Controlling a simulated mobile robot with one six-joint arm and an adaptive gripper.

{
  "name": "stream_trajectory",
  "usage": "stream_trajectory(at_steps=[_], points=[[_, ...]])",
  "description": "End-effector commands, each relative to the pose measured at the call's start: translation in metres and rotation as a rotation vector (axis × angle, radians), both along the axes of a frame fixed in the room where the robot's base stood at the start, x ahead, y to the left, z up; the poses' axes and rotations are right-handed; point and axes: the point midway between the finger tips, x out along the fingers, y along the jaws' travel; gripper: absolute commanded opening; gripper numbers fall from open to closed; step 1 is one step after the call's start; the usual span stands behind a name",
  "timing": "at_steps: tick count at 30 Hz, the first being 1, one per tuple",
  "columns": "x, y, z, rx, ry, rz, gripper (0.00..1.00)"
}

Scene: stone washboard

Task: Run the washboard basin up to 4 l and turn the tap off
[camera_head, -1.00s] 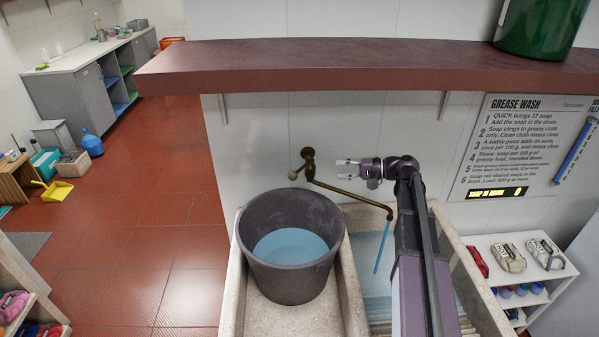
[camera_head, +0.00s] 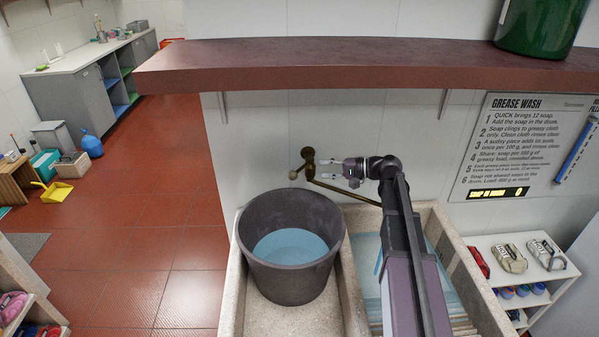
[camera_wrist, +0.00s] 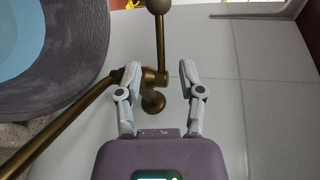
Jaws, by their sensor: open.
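A blue water stream (camera_head: 378,263) shows beside my arm, over the right compartment of the stone basin (camera_head: 440,222). Shallow-looking blue water (camera_head: 368,250) and the washboard ridges (camera_head: 464,322) show there; the level cannot be read. My gripper (camera_head: 335,168) is open and empty, just right of the tap. In the wrist view the tap's lever (camera_wrist: 161,38) lies beyond and between the open fingers (camera_wrist: 160,78).
A dark bucket (camera_head: 291,205) with blue water stands in the basin's left compartment. A red-brown shelf (camera_head: 370,62) overhangs the basin and carries a green container (camera_head: 540,25). A wall sign (camera_head: 520,140) and a white rack (camera_head: 510,245) are at the right. Open floor is at the left.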

Motion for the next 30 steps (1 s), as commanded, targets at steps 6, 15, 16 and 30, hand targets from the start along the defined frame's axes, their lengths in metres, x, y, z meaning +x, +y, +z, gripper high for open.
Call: stream_trajectory(at_steps=[6,15,16,30], points=[[0.009,0.031,-0.007,0.0,0.0,0.001,0.5],[0.019,0.067,-0.014,0.0,0.0,0.001,0.5],[0.02,0.069,-0.014,0.0,0.0,0.0,0.5],[0.023,0.083,-0.016,0.0,0.0,-0.001,0.5]])
